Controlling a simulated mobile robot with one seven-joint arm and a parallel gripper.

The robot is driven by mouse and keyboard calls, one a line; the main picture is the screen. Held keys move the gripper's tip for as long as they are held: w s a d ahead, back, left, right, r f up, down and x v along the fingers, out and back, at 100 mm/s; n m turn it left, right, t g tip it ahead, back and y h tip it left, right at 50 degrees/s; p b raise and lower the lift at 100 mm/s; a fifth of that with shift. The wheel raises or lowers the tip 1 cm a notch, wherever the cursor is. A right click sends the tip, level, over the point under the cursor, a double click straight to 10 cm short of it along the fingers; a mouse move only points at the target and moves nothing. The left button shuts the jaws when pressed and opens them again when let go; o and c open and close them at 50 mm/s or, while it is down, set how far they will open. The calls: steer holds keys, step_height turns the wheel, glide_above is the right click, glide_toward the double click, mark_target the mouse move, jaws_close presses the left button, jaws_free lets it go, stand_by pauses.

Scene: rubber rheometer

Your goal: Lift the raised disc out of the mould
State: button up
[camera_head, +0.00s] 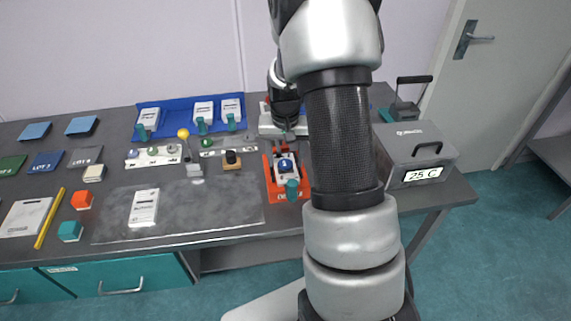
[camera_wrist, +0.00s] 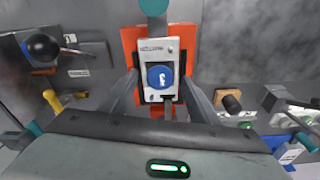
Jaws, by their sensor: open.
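The mould (camera_wrist: 151,53) is a pale grey block on an orange-red base (camera_wrist: 131,40), with a teal knob (camera_wrist: 153,7) at one end. It also shows in the head view on the bench, just left of my arm, on its orange base (camera_head: 269,183). A round blue disc (camera_wrist: 160,77) with a white mark sits at the mould's middle; it shows small in the head view (camera_head: 285,165). My gripper (camera_wrist: 160,82) is open, its dark fingers on either side of the disc in the picture. I see no contact; the height above the disc is hard to tell.
A grey oven-like box (camera_head: 410,160) reading 25 C stands right of my arm. A small black-knobbed block (camera_head: 231,160) and a yellow-knobbed lever (camera_head: 184,134) stand left of the mould. A blue tray (camera_head: 177,110) lies behind. The metal plate (camera_head: 195,205) has clear room.

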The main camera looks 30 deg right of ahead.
steer(key=c, duration=1.1)
